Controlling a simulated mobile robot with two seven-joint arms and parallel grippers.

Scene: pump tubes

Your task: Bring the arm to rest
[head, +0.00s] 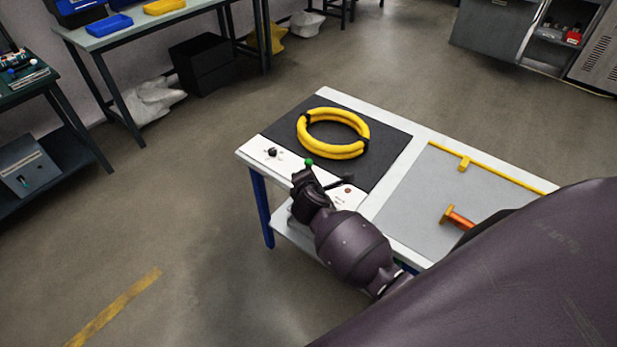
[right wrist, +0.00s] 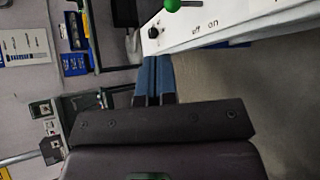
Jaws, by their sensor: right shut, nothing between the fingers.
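My right arm (head: 355,245) comes in from the lower right of the head view, over the near edge of the white workbench (head: 424,130). Its gripper (head: 304,180) is beside the front control panel (head: 258,152), close to a green ball knob (head: 309,162). I cannot tell if they touch. In the right wrist view the gripper's blue fingers (right wrist: 155,75) are together and empty, below the panel (right wrist: 230,22) with its black dial (right wrist: 153,32). The green knob (right wrist: 174,5) shows at the top edge there. My left gripper is not in view.
A yellow tube ring (head: 345,150) lies on the bench's black mat (head: 385,130). An orange-handled part (head: 457,218) and a yellow rail (head: 500,175) are on the grey plate to the right. Open floor (head: 190,235) lies left of the bench.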

